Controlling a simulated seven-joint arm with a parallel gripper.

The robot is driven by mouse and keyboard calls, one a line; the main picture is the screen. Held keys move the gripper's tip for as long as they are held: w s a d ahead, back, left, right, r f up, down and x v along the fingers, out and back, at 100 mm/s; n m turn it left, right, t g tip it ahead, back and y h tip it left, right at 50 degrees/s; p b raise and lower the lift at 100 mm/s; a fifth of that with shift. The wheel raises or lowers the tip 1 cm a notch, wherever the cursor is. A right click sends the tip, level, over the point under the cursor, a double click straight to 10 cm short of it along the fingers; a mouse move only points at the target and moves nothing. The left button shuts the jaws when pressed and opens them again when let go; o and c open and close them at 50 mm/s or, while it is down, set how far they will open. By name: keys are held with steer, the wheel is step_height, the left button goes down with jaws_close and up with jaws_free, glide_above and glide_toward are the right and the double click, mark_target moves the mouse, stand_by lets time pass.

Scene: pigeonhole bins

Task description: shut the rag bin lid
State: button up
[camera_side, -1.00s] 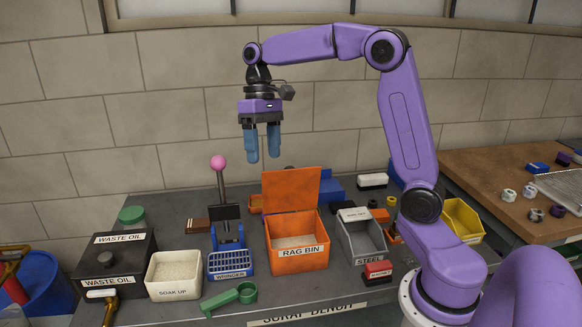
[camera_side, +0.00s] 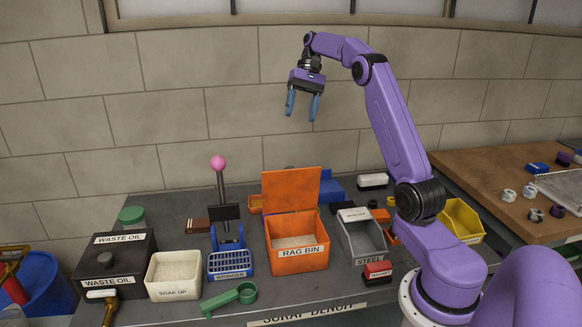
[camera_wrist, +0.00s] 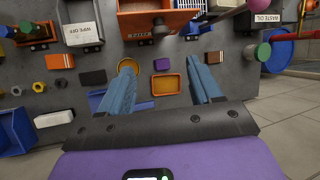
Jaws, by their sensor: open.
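The orange rag bin (camera_side: 298,262) stands on the grey bench, labelled RAG BIN on its front. Its orange lid (camera_side: 291,188) stands upright at the bin's back edge, so the bin is open and its pale inside shows. In the wrist view, part of the orange bin (camera_wrist: 150,24) shows at the top. My gripper (camera_side: 301,117) is high above the bench, above and behind the lid, with its blue fingers apart and nothing between them. The fingers (camera_wrist: 168,75) also show spread in the wrist view.
Left of the bin are a blue wringer (camera_side: 230,263) with a pink-knobbed lever (camera_side: 218,163) and a white soak-up box (camera_side: 173,277). A grey steel bin (camera_side: 363,236) stands close on the right. A green scoop (camera_side: 232,297) lies in front. The air above the bin is clear.

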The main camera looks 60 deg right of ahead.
mark_target(291, 167)
steer(key=x, duration=1.6)
steer(key=shift+a+f, duration=0.1)
steer(key=shift+a, duration=0.1)
jaws_close()
